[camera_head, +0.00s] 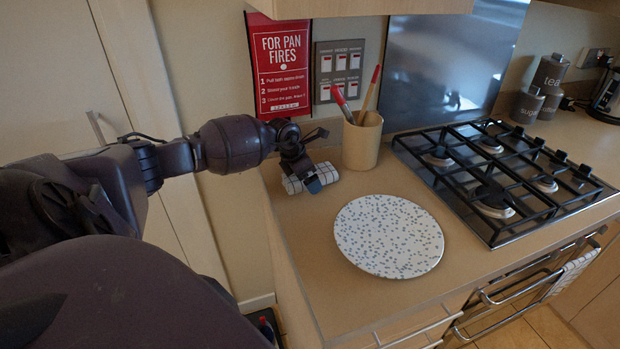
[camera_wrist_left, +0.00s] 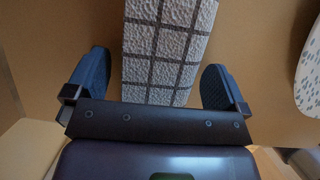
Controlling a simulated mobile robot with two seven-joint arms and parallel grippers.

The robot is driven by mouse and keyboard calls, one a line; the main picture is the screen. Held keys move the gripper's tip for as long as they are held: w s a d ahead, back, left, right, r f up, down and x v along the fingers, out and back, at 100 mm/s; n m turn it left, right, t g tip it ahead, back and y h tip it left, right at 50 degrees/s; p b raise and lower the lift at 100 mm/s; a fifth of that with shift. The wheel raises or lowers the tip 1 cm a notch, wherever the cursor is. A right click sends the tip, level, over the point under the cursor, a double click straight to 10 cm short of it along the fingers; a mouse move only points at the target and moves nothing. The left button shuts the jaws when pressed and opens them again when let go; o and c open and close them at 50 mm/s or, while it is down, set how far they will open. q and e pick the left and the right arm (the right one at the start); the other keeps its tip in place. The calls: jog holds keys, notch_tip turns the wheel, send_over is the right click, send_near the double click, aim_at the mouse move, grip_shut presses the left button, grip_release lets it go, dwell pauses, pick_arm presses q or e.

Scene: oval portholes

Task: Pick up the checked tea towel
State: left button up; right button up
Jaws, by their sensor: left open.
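The checked tea towel (camera_head: 326,172) is white with dark grid lines and lies on the wooden counter near its left end. My left gripper (camera_head: 306,181) is over it and hides part of it in the head view. In the left wrist view the towel (camera_wrist_left: 166,50) runs between the two blue fingertips of my left gripper (camera_wrist_left: 158,80). The fingers are apart, one on each side of the towel, with a small gap on both sides. My right gripper is in neither view.
A speckled round board (camera_head: 388,236) lies right of the towel. A utensil pot (camera_head: 361,143) stands just behind it. A gas hob (camera_head: 505,180) is further right. Another checked cloth (camera_head: 574,272) hangs at the oven front. Counter between towel and board is clear.

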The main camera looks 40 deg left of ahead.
pick_arm(q)
jog(key=shift+f, duration=0.1)
jog(key=c, duration=0.9)
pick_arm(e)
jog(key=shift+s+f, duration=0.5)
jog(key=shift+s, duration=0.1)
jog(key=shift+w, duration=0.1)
